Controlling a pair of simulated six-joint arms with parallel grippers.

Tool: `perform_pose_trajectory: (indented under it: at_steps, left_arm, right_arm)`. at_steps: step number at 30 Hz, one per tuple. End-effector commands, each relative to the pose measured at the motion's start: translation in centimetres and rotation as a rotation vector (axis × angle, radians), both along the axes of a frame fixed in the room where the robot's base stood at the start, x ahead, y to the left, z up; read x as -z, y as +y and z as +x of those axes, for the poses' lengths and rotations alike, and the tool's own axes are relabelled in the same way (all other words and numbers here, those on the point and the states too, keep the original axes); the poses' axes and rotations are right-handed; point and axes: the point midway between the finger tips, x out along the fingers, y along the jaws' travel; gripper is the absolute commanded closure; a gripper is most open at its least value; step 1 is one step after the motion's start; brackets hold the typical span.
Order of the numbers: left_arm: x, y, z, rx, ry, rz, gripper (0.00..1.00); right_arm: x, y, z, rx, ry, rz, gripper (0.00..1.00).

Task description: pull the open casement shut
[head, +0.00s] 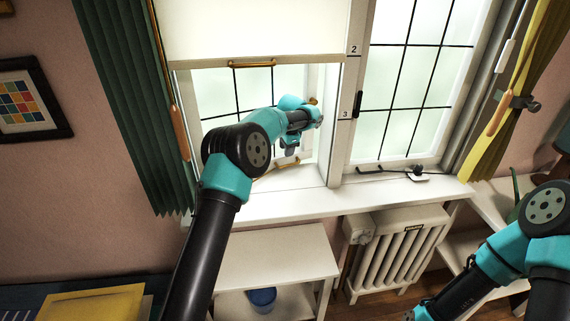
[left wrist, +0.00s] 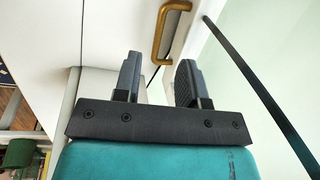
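The white-framed left casement (head: 242,88) with black glazing bars shows below the roller blind in the head view. My left arm covers part of it, and I cannot tell how far it stands open. A brass handle (head: 287,163) is low on its frame; it also shows in the left wrist view (left wrist: 157,38). My left gripper (head: 290,151) is close to this handle, its fingers mostly hidden in the head view. In the left wrist view my left gripper (left wrist: 155,80) is open and empty, the handle beyond its fingertips and apart from them. My right gripper is out of frame.
A blind (head: 250,30) with a brass pull bar (head: 252,64) hangs above the left window. The right window (head: 405,90) has a dark latch (head: 417,170) at its sill. A white sill (head: 265,205), radiator (head: 400,250) and shelf (head: 265,255) lie below. Curtains (head: 125,90) flank the windows.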

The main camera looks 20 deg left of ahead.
Motion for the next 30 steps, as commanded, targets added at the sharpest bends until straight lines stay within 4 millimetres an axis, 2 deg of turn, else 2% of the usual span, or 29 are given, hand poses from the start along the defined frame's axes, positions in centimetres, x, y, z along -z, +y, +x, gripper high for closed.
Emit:
perform_pose_trajectory:
  at_steps: [9,15,27,30]
  left_arm:
    - [5.4,0.8,0.8,-0.001,0.001,0.001,0.62]
    - [7.7,1.0,1.2,-0.001,0.0,0.0,0.62]
    - [8.3,1.1,1.3,-0.001,-0.002,0.0,0.62]
    - [8.3,1.1,1.3,-0.001,-0.002,0.0,0.72]
  right_arm:
    - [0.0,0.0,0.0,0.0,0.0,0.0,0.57]
    - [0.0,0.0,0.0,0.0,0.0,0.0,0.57]
    - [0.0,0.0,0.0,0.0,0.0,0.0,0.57]
    - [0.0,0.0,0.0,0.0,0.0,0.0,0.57]
